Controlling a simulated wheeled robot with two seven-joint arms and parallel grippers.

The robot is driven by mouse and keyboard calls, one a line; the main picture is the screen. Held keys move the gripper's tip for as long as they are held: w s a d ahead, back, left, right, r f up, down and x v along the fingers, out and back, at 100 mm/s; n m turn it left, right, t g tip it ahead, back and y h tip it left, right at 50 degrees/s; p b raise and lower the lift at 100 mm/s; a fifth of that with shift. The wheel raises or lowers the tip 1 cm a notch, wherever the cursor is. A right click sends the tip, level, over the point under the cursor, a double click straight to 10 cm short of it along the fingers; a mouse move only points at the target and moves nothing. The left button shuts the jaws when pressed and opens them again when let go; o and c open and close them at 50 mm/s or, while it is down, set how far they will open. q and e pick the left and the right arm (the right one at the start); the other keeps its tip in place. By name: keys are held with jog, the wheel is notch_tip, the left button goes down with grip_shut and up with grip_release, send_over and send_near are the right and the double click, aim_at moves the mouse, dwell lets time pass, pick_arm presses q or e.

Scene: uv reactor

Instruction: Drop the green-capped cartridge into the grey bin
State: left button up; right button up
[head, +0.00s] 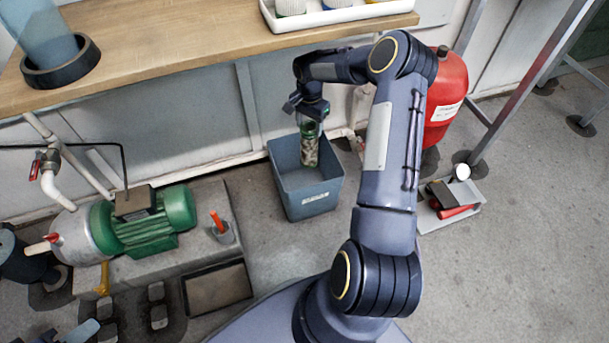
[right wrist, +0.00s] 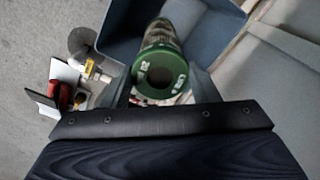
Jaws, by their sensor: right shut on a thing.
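The green-capped cartridge (head: 310,152) hangs upright from my right gripper (head: 312,112), with its lower part inside the mouth of the grey bin. The right gripper is shut on its green-capped top end. In the right wrist view the green cap (right wrist: 160,72) with white markings faces the camera, and the cartridge body runs away from it into the bin. The grey bin (head: 312,203) is blue-grey, open-topped and stands on the floor, with a white label on its front. Its wall also shows in the right wrist view (right wrist: 122,28). I do not see my left gripper.
A wooden bench (head: 170,60) with a white tray (head: 340,15) stands behind the bin. A green motor pump (head: 150,225) is at left. A red cylinder (head: 445,100) and a dustpan-like tray with red items (head: 455,205) are at right. Floor around the bin's front is clear.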

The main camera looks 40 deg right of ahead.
jog(key=shift+d+f, duration=0.2)
jog(key=shift+d, duration=0.05)
jog(key=shift+f, duration=0.25)
notch_tip(320, 180, down, 5)
jog(key=b, duration=0.4)
jog(key=shift+f, duration=0.15)
jog(key=o, duration=1.4)
notch_tip(320, 180, up, 8)
jog(key=p, duration=0.3)
jog(key=shift+f, duration=0.1)
jog(key=shift+s, duration=0.1)
